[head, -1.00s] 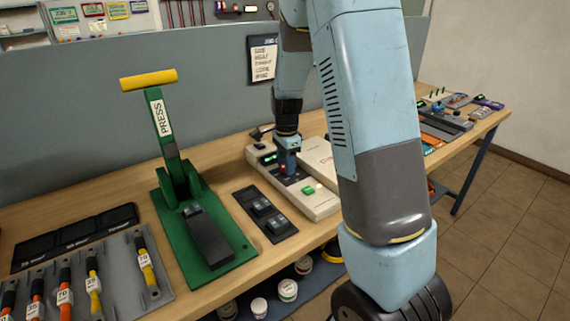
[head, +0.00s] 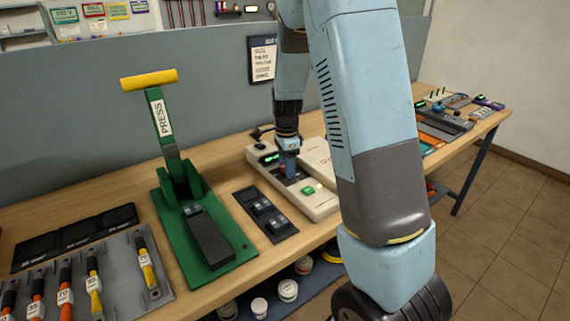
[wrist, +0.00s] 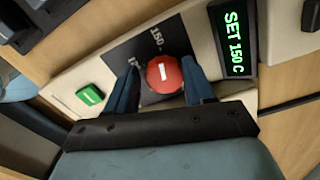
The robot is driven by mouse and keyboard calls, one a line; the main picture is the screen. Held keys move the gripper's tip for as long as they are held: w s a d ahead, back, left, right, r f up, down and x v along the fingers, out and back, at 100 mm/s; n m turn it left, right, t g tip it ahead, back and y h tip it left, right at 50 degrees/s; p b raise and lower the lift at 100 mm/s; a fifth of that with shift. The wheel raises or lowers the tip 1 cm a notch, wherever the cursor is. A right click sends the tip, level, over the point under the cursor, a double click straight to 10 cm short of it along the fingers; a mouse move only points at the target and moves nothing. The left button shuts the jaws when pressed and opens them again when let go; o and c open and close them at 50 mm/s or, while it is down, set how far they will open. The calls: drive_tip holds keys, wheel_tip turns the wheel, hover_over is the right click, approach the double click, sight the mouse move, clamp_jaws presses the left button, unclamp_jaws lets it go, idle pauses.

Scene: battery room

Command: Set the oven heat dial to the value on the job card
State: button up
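The red round dial (wrist: 165,74) has a white pointer mark and sits on a dark plate with a printed 150 beside it. The green-lit display (wrist: 236,38) reads "SET 150 C". My gripper (wrist: 160,85) has one finger on each side of the dial, with a thin gap visible at the left finger; contact at the right finger is unclear. In the head view my gripper (head: 288,168) is down at the pale oven unit (head: 320,207) on the bench. A white card (head: 263,62) hangs on the grey partition, its text too small to read.
A green button (wrist: 90,95) is on the unit, left of the dial. A green press (head: 190,225) with a yellow-handled lever stands to the left. A dark panel (head: 264,213) lies between them. Cable tools fill a grey rack (head: 160,292) at front left.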

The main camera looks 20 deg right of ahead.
drive_tip(key=shift+o, duration=1.3)
drive_tip(key=shift+w, duration=0.1)
drive_tip(key=shift+r, duration=0.1)
drive_tip(key=shift+w+r, duration=0.1)
drive_tip(key=shift+r, duration=0.2)
wheel_tip(320, 180, up, 13)
drive_tip(key=shift+r, duration=0.1)
